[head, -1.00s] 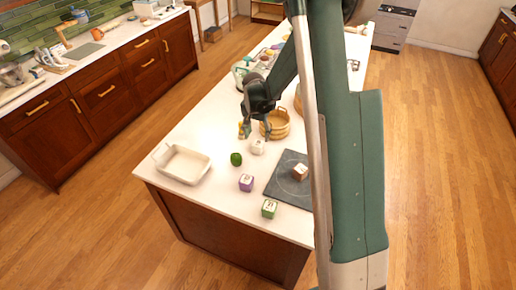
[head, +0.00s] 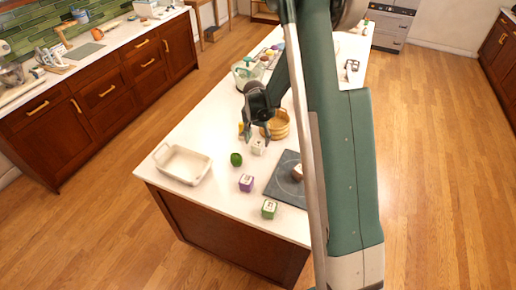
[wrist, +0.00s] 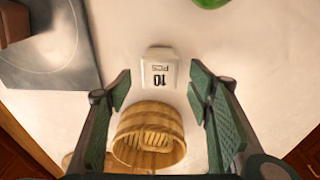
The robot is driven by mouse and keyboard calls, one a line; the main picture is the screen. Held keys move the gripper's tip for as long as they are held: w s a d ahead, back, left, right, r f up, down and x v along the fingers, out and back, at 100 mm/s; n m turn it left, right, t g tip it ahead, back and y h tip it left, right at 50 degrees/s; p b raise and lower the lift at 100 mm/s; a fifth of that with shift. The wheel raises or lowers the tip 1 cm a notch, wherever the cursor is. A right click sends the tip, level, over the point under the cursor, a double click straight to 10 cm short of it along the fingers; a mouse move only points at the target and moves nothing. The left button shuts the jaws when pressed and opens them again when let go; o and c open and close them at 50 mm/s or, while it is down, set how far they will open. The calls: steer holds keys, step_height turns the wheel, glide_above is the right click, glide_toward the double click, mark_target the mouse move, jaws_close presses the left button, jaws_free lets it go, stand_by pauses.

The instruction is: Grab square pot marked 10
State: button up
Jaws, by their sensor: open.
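The white square pot marked 10 (wrist: 160,68) stands on the pale counter in the wrist view, its black "10 PCS" label upside down. It also shows in the head view (head: 258,148), just below my gripper. My gripper (wrist: 160,78) is open and empty, with one green-padded finger on each side of the picture. The pot appears between and beyond the fingertips. In the head view my gripper (head: 256,137) points down above the counter with its fingers apart. I cannot tell the exact height between fingertips and pot.
A wooden tub (wrist: 150,135) stands close to the pot, showing below it in the wrist view.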

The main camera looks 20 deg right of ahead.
mark_target(258, 144)
steer(key=shift+w+d+f+p, duration=0.1)
steer(key=shift+f+p, duration=0.3)
steer(key=shift+f, duration=1.45)
steer(key=c, duration=1.1)
